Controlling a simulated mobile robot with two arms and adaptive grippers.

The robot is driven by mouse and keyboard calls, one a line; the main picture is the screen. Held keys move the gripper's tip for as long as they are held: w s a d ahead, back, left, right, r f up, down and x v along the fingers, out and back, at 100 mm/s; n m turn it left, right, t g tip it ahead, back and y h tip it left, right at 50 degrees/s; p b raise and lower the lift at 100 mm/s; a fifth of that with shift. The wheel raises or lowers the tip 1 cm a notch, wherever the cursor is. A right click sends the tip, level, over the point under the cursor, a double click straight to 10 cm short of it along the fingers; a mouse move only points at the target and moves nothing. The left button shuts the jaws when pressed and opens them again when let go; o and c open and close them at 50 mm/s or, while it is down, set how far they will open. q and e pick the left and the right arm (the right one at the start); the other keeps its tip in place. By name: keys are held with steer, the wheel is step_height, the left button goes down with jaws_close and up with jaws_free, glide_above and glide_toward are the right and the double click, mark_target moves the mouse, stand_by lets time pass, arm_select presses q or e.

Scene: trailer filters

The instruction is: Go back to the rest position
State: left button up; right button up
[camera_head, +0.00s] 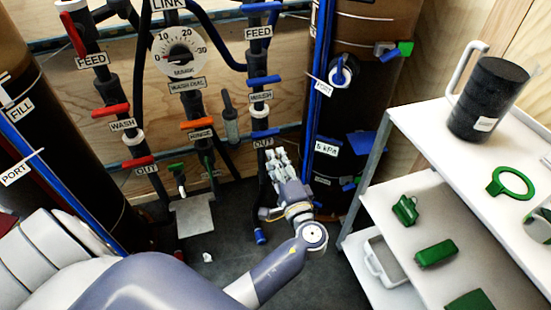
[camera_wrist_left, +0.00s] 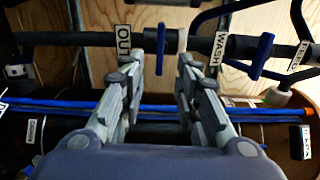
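My left gripper (camera_head: 276,158) is in front of the right-hand pipe column, just below the OUT label. In the left wrist view the left gripper (camera_wrist_left: 161,62) has its two fingers apart with nothing held between them. A blue OUT valve handle (camera_wrist_left: 160,48) appears in the gap, beyond or between the fingertips; I cannot tell its exact depth. The same blue handle (camera_head: 264,134) shows just above the gripper in the head view. My right gripper is not in view.
A white shelf (camera_head: 415,110) at right carries a dark filter jug (camera_head: 487,98) and a green ring (camera_head: 509,183). Dark tanks flank the pipes. Red handles (camera_head: 138,162) and a dial (camera_head: 180,52) are on the wall. Grey floor (camera_head: 310,285) is open beside my arm.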

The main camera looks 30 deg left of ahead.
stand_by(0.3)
